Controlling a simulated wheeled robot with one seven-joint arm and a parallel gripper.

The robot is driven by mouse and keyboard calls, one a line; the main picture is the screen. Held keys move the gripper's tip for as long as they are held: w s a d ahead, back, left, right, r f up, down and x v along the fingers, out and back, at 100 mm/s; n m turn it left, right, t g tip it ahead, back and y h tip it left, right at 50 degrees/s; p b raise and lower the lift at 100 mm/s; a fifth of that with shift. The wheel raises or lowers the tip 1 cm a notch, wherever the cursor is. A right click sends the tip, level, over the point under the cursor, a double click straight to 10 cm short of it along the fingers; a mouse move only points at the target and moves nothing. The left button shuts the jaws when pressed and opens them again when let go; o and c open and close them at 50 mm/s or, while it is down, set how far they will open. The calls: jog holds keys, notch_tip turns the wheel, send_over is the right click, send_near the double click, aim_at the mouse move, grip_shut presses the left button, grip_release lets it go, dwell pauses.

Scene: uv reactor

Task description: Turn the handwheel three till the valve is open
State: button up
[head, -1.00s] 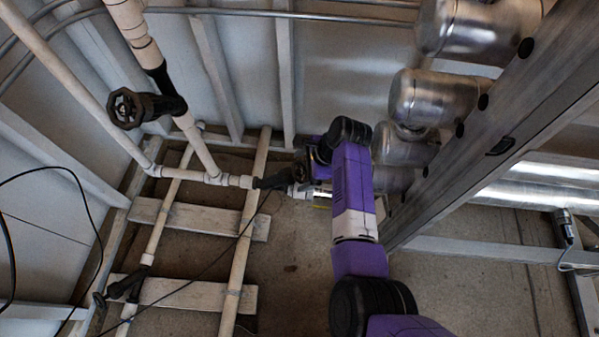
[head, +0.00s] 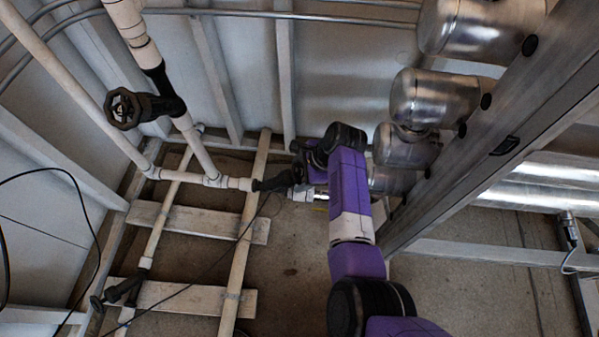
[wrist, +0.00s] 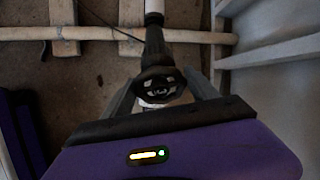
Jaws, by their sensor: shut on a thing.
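A black handwheel (wrist: 160,82) sits between the two fingers of my gripper (wrist: 161,92) in the wrist view, with its face toward the wrist. My gripper is shut on the wheel's rim. The dark valve body (wrist: 155,45) runs from behind the wheel into a pale pipe. In the head view this valve (head: 270,184) lies at the end of the low pipe, and my gripper (head: 301,174) is at its right end. My wrist partly hides the wheel there. No number shows on the wheel, and I cannot tell how far the valve is turned.
Another black handwheel (head: 122,108) is on the upright pipe at upper left, and one (head: 97,303) is at lower left. Metal tanks (head: 436,103) and a steel beam (head: 495,130) stand close to my arm's right. A thin black cable crosses the floor.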

jog(key=shift+s+r+n+p, duration=0.1)
jog(key=shift+n+p, duration=0.2)
jog(key=shift+d+n+t+p, duration=0.1)
jog(key=shift+n+t+p, duration=0.2)
jog(key=shift+n+p, duration=0.25)
jog(key=shift+s+n+t+p, duration=0.1)
jog(key=shift+n+t+p, duration=0.5)
jog(key=shift+n, duration=0.45)
jog(key=shift+f+n+t+y, duration=0.2)
jog(key=shift+n+t+y, duration=0.1)
jog(key=shift+n, duration=0.9)
jog(key=n, duration=0.2)
jog(key=shift+d+f+n+t+y, duration=0.1)
jog(key=shift+f+n+t+y, duration=0.05)
jog(key=shift+n+t+y, duration=0.2)
jog(key=shift+f+n+t+y+b, duration=0.15)
jog(key=shift+n+t+y+b, duration=0.25)
jog(key=shift+n+b, duration=0.85)
jog(key=n+y+b, duration=0.1)
jog(key=n+b, duration=0.2)
jog(key=shift+f+y, duration=0.1)
jog(key=shift+y, duration=0.15)
jog(key=n+y+b, duration=0.1)
jog(key=n+b, duration=0.2)
jog(key=shift+b, duration=0.4)
jog(key=shift+r+n+y+b, duration=0.2)
jog(key=shift+n+y+b, duration=0.1)
jog(key=shift+n+b, duration=0.55)
